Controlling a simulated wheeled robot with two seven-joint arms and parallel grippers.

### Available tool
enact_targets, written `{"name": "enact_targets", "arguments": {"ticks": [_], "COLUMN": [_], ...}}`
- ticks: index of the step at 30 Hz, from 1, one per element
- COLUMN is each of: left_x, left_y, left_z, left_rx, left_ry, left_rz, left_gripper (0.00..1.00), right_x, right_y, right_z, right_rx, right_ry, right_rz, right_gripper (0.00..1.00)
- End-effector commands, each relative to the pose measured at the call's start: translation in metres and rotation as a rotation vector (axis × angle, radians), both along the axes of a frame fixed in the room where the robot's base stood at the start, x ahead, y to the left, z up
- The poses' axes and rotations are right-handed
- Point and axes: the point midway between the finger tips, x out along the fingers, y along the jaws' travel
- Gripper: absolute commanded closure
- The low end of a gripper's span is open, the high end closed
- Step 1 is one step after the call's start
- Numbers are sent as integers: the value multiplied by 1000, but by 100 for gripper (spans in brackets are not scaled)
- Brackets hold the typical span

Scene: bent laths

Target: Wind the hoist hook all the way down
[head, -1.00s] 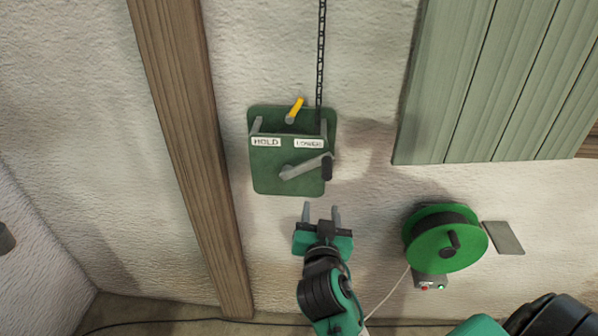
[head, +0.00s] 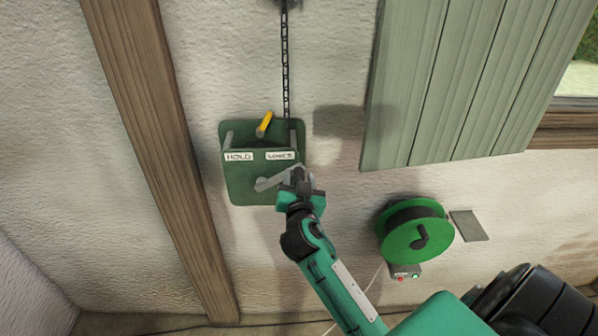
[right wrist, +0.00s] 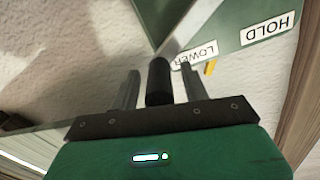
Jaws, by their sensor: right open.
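The green hoist box (head: 240,188) is on the wall, with HOLD (head: 239,156) and LOWER (head: 281,155) labels. A yellow lever (head: 265,123) at its top leans to the right. A grey crank arm (head: 270,183) points right and slightly up. My right gripper (head: 301,172) is at the crank's outer end and hides its grip there. In the right wrist view the dark crank grip (right wrist: 158,82) stands between the open fingers (right wrist: 159,84), with gaps on both sides. A black chain (head: 285,60) runs up from the box. The hook cannot be made out. My left gripper is out of view.
A green cable reel (head: 415,240) is on the wall to the right, above a small box with red and green buttons (head: 405,273). A green shutter (head: 450,90) is at the upper right. A wooden post (head: 160,150) stands left of the hoist box.

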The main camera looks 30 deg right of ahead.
Motion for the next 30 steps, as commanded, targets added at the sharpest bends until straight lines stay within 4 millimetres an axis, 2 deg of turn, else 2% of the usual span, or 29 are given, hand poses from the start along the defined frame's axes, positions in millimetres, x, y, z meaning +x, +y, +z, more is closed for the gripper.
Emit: {"name": "enact_targets", "arguments": {"ticks": [11, 14, 18, 19, 26, 30], "left_x": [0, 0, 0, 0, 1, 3], "left_y": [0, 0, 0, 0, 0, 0], "left_z": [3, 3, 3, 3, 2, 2], "left_rx": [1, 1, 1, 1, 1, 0], "left_ry": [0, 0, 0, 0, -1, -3], "left_rz": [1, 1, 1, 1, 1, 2], "left_gripper": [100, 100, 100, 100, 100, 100], "right_x": [6, 6, 6, 6, 8, 17], "right_y": [-4, -4, -4, -4, -4, -4], "right_z": [-1, -1, -1, -1, 0, 3], "right_rx": [0, 0, 1, 1, -4, -24], "right_ry": [0, 0, 1, 1, 3, 14], "right_rz": [0, 0, 0, 0, 0, 0], "right_gripper": [54, 70, 97, 100, 100, 100]}}
